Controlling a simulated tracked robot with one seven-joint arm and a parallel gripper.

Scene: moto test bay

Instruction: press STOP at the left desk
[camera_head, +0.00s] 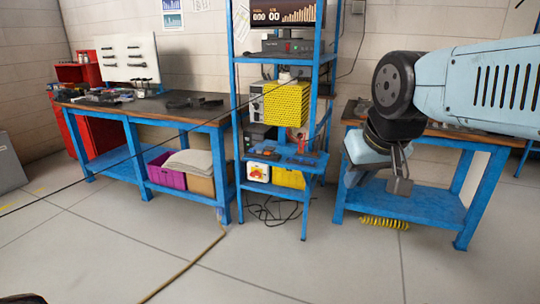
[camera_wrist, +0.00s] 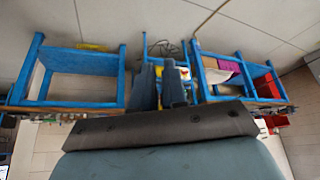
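The left desk (camera_head: 185,112), with a blue frame and dark top, stands at the left in the head view. It carries tools and small dark items. No STOP button can be made out on it at this size. The desk also shows upside down at the right of the wrist view (camera_wrist: 213,76). My gripper (camera_head: 398,187) hangs in front of the right desk (camera_head: 462,140), far to the right of the left desk.
A blue rack (camera_head: 233,100) with a monitor, a yellow bin (camera_head: 286,104) and cables stands between the desks. A magenta crate (camera_head: 166,170) sits under the left desk. A red cabinet (camera_head: 75,128) is behind it. A hose (camera_head: 185,266) crosses the otherwise open floor.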

